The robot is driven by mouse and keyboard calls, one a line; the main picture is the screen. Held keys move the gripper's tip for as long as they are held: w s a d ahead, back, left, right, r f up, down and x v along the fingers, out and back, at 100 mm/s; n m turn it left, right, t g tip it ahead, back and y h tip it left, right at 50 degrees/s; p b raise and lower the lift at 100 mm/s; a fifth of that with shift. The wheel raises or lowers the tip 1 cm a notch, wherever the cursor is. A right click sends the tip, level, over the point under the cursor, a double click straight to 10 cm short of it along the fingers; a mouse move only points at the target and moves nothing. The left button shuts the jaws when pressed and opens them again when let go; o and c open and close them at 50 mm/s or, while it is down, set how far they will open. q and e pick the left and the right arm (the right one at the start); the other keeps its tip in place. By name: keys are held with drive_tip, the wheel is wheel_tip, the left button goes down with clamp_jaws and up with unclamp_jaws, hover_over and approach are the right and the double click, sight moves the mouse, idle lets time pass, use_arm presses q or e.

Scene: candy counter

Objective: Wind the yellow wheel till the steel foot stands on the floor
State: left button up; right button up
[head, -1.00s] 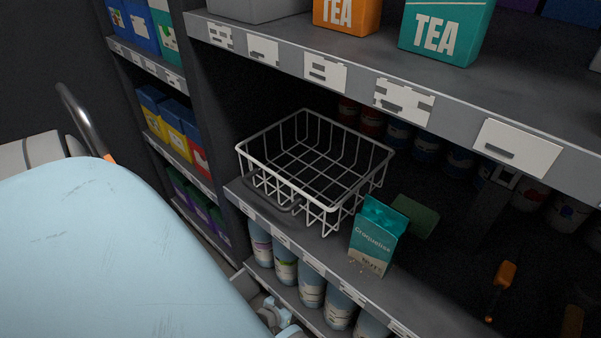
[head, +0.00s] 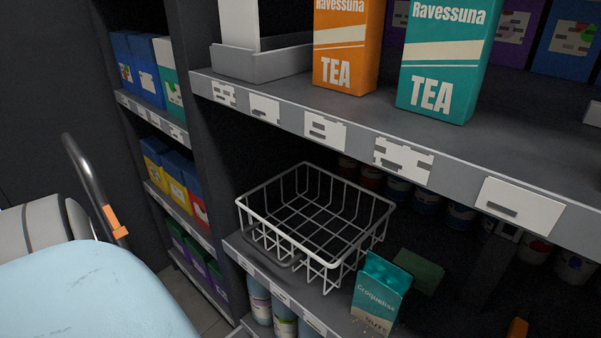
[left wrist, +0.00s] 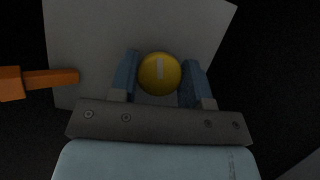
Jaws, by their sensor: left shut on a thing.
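The yellow wheel (left wrist: 159,74) shows in the left wrist view as a round yellow knob with a pale mark on its face. My left gripper (left wrist: 160,84) has one blue finger on each side of the wheel and is shut on it. A pale grey panel (left wrist: 90,45) lies behind the wheel. The head view shows neither the wheel nor my left gripper's fingers. The steel foot is not visible in either view. My right gripper is not in view.
An orange bar (left wrist: 38,82) reaches in from the left of the wrist view. In the head view, a shelf unit holds a wire basket (head: 318,215), a teal carton (head: 380,292) and tea boxes (head: 345,45). A bent metal handle (head: 88,175) stands at the left.

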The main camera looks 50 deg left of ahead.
use_arm(q)
drive_tip(key=shift+d+m+y, duration=0.1)
drive_tip(key=shift+m+y, duration=1.4)
drive_tip(key=shift+m, duration=0.8)
drive_tip(key=o, duration=0.9)
